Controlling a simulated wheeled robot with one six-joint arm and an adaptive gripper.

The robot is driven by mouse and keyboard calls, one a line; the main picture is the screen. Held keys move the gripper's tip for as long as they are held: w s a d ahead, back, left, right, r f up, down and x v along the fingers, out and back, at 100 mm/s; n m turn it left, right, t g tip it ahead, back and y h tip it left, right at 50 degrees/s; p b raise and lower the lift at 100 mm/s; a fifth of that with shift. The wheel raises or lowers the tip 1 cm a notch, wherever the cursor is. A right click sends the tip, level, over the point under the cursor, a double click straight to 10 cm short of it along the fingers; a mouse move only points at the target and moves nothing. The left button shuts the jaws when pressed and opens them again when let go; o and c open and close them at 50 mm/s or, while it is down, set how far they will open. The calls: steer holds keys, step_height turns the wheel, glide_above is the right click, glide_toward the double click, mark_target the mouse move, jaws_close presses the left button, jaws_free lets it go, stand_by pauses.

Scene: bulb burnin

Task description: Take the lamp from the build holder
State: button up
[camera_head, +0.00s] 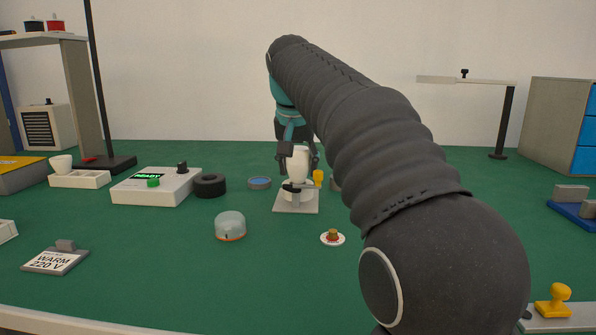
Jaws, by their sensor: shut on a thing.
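The lamp (299,164) is a white bulb shape. It is upright at the build holder (296,205), a small stand with a light grey square base near the middle of the green table. My gripper (297,152) reaches down from behind and above and is shut on the lamp. Dark finger parts show at the lamp's upper left side. A dark clamp-like part and a yellow knob (318,177) are at the holder. I cannot tell whether the lamp's lower end is still seated in the holder.
Left of the holder are a blue-topped disc (260,183), a black ring (209,185), a READY box (157,186) and a clear dome (230,226). A small round button piece (332,237) lies in front. A WARM 220 V sign (56,260) stands front left. My arm hides the right-centre table.

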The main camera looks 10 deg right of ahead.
mark_target(299, 147)
steer(key=shift+r+p, duration=0.4)
steer(key=shift+r, duration=0.55)
step_height(299, 147, up, 3)
steer(key=shift+f+p, duration=0.2)
steer(key=shift+p, duration=0.35)
steer(key=s+d+r+p, duration=0.4)
steer(key=d+r+p, duration=0.2)
steer(key=d+r, duration=0.5)
